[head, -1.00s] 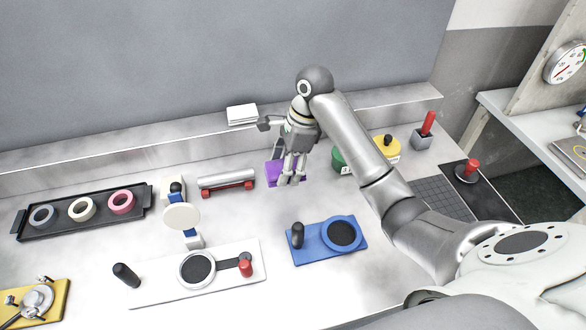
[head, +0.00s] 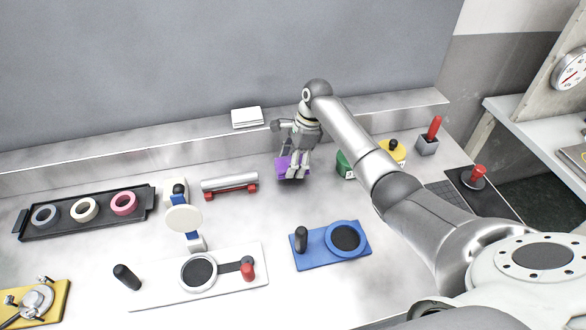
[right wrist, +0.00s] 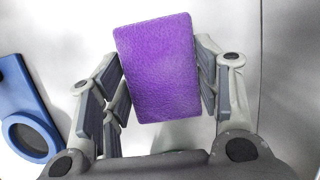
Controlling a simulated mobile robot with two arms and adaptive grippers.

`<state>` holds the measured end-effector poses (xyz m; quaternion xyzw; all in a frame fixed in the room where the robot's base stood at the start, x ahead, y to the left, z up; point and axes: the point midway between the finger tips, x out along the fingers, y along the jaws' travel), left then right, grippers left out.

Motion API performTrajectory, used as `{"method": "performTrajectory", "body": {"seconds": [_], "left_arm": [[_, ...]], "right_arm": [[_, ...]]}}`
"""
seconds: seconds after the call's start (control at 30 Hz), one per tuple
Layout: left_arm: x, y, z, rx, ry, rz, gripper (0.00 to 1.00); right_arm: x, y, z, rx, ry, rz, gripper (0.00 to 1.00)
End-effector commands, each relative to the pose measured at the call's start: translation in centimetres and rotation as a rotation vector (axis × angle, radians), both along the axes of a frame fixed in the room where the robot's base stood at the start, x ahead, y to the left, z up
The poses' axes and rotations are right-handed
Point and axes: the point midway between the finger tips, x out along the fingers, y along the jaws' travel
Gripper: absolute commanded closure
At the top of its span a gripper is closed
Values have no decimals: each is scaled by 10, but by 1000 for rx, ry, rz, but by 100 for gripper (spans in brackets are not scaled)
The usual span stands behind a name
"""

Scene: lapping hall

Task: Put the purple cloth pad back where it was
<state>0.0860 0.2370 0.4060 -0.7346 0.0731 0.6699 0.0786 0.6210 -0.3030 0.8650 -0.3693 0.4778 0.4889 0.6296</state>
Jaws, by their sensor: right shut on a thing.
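The purple cloth pad (head: 284,166) is at the back middle of the bench in the head view, partly hidden behind my right gripper (head: 296,173). In the right wrist view the pad (right wrist: 158,68) fills the space between the two fingers of the right gripper (right wrist: 160,85), which is shut on it. The pad looks slightly tilted there. I cannot tell whether it is clear of the bench top. My left gripper is not in view.
A silver roller on red feet (head: 230,184) is left of the pad. A green container (head: 345,164) and a yellow one (head: 392,151) are to its right. A blue plate (head: 331,244) lies in front. White sheets (head: 247,117) lie on the back ledge. Bench between pad and blue plate is clear.

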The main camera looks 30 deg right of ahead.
Motion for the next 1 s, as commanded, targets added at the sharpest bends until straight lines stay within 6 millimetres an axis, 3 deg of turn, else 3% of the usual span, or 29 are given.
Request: {"method": "performTrajectory", "body": {"seconds": [0.2, 0.6, 0.63, 0.77, 1.0], "left_arm": [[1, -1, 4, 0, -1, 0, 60], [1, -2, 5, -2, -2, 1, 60], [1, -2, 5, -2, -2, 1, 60], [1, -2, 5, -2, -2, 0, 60], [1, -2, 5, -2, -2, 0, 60]], "right_arm": [[-1, 0, -27, 0, 1, -1, 65], [-1, 1, -32, 1, 2, 0, 65], [-1, 0, -32, 0, 1, -1, 39], [-1, 0, -32, 0, 1, -1, 22], [-1, 0, -32, 0, 1, -1, 21]]}}
